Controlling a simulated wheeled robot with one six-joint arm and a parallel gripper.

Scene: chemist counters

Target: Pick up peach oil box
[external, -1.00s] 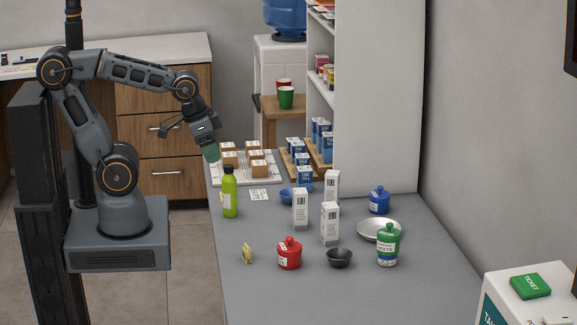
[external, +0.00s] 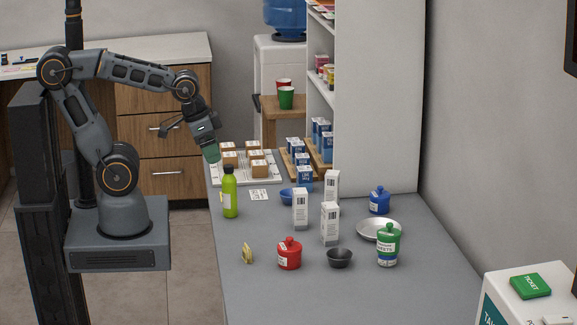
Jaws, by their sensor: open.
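My gripper (external: 210,152) hangs at the far left corner of the grey counter, by the small brown boxes, with its green-tipped end down. It holds nothing that I can see. No label reading peach oil is legible. Three tall white cartons stand upright in the middle of the counter: a left carton (external: 300,209), a front carton (external: 330,224) and a back carton (external: 332,186). Barcodes face the camera and their other sides are hidden. Several small brown boxes (external: 259,168) with white labels sit on a white rack (external: 262,182). My gripper is apart from the cartons.
A green bottle (external: 230,196) stands at the counter's left edge. Blue boxes (external: 304,177) stand behind.

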